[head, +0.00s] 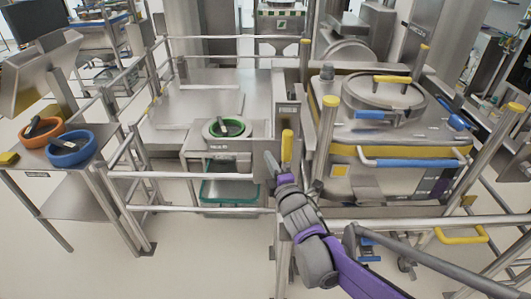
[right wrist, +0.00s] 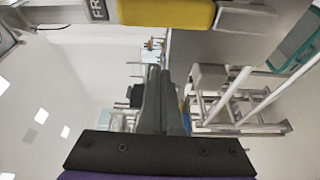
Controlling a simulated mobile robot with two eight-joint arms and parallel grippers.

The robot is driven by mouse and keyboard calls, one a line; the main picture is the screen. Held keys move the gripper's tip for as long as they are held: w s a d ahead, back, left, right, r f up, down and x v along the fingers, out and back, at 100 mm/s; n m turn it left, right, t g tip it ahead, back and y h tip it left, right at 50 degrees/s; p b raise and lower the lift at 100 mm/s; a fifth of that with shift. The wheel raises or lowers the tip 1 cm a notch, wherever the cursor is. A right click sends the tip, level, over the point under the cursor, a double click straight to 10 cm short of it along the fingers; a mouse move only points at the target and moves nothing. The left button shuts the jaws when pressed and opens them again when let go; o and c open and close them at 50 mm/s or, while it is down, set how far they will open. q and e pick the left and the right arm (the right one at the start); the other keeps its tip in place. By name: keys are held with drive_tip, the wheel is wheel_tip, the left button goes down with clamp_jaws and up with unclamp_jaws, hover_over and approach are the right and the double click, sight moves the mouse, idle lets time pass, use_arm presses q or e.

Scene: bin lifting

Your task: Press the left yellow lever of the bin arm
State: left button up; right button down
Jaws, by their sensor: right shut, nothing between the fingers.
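A yellow lever (head: 287,145) stands upright on the metal frame left of the large steel bin (head: 385,130). My right gripper (head: 269,160), on a purple and grey arm, is just below and left of this lever. A yellow grip on a metal bar (right wrist: 166,13) crosses the top of the right wrist view, above the fingers. In that view my right gripper (right wrist: 160,72) has its dark fingers together, with nothing between them. I cannot tell whether the gripper touches the lever. My left gripper is not in view.
Metal railings (head: 185,209) surround the station, and a yellow-capped post (head: 329,101) stands just right of the lever. A green bowl (head: 227,128) sits on a scale left of the gripper. A side table (head: 38,160) holds orange and blue bowls. Open floor shows at lower left.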

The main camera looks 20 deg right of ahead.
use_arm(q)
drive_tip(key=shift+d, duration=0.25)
use_arm(e)
drive_tip(key=s, duration=0.6)
drive_tip(key=shift+d, duration=0.45)
use_arm(q)
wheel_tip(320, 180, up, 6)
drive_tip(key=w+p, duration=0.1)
drive_tip(key=p, duration=0.4)
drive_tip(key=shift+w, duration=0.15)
use_arm(e)
drive_tip(key=s+f+m+g, duration=0.3)
drive_tip(key=s+m, duration=0.3)
drive_tip(key=s, duration=0.2)
drive_tip(key=s+f+m+g, duration=0.4)
drive_tip(key=s+m+g, duration=0.1)
drive_tip(key=s, duration=0.3)
drive_tip(key=s+f+m+g+h, duration=0.1)
drive_tip(key=s+f+m+g, duration=0.3)
drive_tip(key=s+m, duration=0.3)
drive_tip(key=shift+s+a+g, duration=0.15)
drive_tip(key=shift+s+g, duration=0.25)
drive_tip(key=shift+s, duration=0.65)
drive_tip(key=shift+f, duration=0.1)
